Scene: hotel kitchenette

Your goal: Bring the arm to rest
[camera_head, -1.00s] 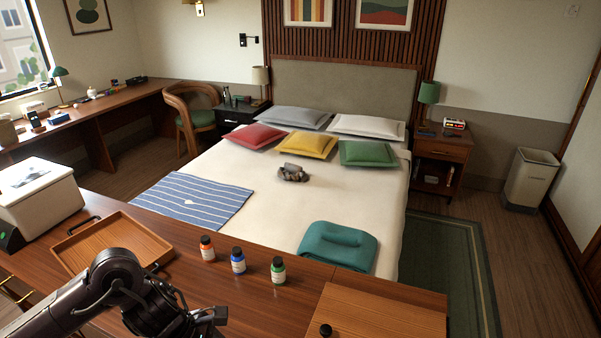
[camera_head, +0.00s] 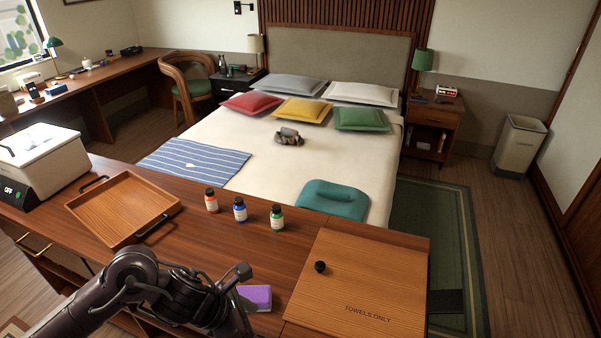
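My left arm (camera_head: 130,285) comes in from the lower left and reaches across the front edge of the wooden counter. Its dark wrist end (camera_head: 215,300) is near the bottom middle, beside a purple block (camera_head: 256,296). I cannot make out the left fingers, so I cannot tell whether they are open or shut, or whether they touch the block. My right arm and gripper are not in view.
On the counter (camera_head: 240,250) are a wooden tray (camera_head: 122,205), three bottles with red (camera_head: 211,200), blue (camera_head: 239,209) and green (camera_head: 277,216) labels, a white box (camera_head: 40,165) and a "TOWELS ONLY" lid (camera_head: 365,280). The bed (camera_head: 240,165) stands behind.

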